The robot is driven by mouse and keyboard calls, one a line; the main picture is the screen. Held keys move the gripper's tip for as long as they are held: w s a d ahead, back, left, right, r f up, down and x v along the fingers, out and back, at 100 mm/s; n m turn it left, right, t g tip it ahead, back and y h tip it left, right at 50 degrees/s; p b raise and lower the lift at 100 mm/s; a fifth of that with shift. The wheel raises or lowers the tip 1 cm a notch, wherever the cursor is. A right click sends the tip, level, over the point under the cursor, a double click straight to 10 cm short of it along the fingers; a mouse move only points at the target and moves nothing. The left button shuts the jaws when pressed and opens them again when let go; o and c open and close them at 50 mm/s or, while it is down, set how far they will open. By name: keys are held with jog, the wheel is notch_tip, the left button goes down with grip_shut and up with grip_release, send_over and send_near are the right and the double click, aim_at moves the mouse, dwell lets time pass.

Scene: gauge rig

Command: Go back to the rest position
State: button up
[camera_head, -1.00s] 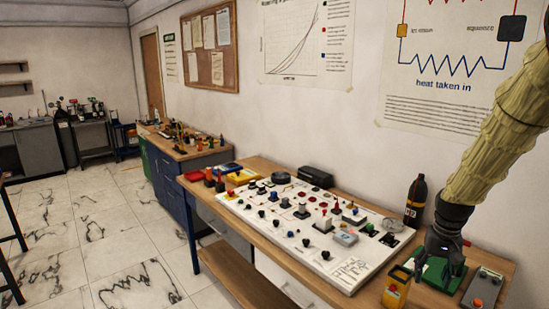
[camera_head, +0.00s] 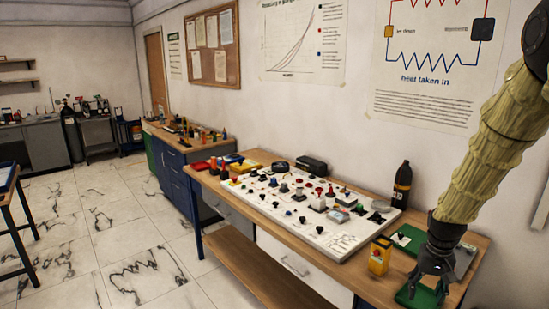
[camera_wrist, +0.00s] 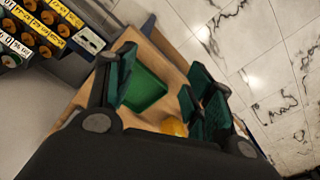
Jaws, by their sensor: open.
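My gripper (camera_head: 432,280) hangs at the right end of the wooden bench, fingers pointing down, near a green tray (camera_head: 418,298). In the wrist view my gripper (camera_wrist: 160,92) has its two dark fingers spread wide, with nothing held between them. The green tray (camera_wrist: 146,90) shows below and between the fingers on the bench top. Part of a yellow object (camera_wrist: 174,127) shows near the right finger. I cannot tell whether the fingers touch the tray.
A yellow box (camera_head: 380,256), a green plate (camera_head: 408,239) and a dark bottle (camera_head: 402,186) stand close to my gripper. The white panel (camera_head: 345,240) with several knobs fills the bench middle. Posters hang on the wall behind. Open tiled floor (camera_head: 95,235) lies left.

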jog(key=s+a+f+n, duration=0.1)
jog(key=s+a+f, duration=0.15)
jog(key=f, duration=0.65)
jog(key=s+a+f, duration=0.1)
jog(key=a+f, duration=0.3)
jog(key=f, duration=0.6)
jog(key=s+a+f+n+b, duration=0.1)
jog(key=s+a+f, duration=0.3)
jog(key=s, duration=0.6)
jog(key=s+a+f, duration=0.4)
jog(key=s+f, duration=0.2)
jog(key=s, duration=0.4)
jog(key=s+a+f+n+b, duration=0.1)
jog(key=s+a+f, duration=0.3)
jog(key=s, duration=0.7)
jog(key=shift+a+f+n+b, duration=0.25)
jog(key=shift+f+n+b, duration=0.05)
jog(key=shift+f, duration=0.55)
jog(key=shift+s, duration=0.2)
